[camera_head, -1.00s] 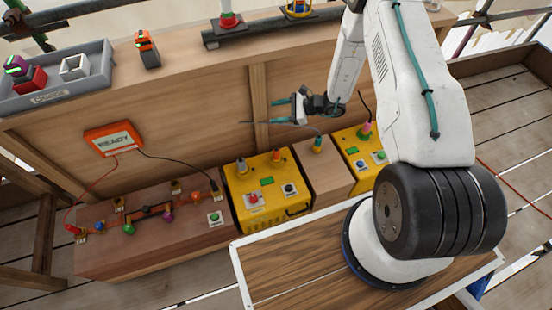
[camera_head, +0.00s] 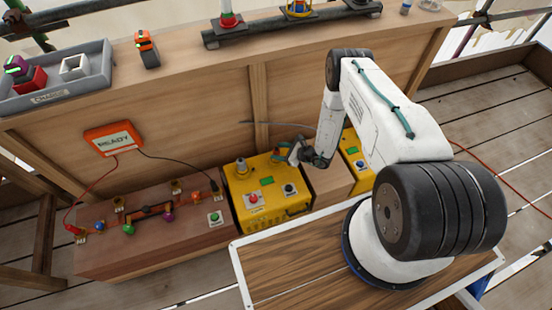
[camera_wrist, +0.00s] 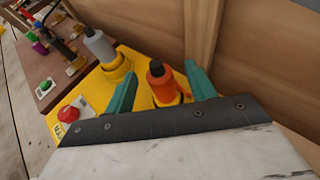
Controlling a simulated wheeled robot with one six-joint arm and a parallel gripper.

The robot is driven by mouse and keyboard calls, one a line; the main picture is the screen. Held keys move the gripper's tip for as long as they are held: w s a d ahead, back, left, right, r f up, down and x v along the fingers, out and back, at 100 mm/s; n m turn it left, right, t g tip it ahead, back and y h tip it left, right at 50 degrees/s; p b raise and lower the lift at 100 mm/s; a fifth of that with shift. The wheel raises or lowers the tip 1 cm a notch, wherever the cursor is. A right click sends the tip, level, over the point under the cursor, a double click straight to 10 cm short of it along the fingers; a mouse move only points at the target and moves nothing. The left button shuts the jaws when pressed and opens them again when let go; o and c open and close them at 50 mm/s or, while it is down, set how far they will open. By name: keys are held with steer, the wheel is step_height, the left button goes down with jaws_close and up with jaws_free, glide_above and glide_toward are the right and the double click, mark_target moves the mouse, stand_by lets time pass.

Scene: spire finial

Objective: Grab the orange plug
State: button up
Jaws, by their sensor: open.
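The orange plug (camera_wrist: 161,82) stands on the yellow box (camera_wrist: 133,98) in the wrist view, with a dark top. My gripper (camera_wrist: 160,82) is open, its two teal fingers on either side of the plug, and I cannot tell whether they touch it. In the head view my gripper (camera_head: 282,152) is at the back right of the yellow box (camera_head: 240,190), and it mostly hides the plug there.
A grey plug (camera_wrist: 100,45) stands left of the orange plug on the same box, with a red button (camera_wrist: 70,112) in front. A wooden wall (camera_wrist: 260,55) rises close behind. A brown box (camera_head: 150,245) with small coloured parts stands further left.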

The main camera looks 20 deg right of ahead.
steer(key=shift+x, duration=0.9)
jaws_close()
steer(key=shift+r, duration=0.15)
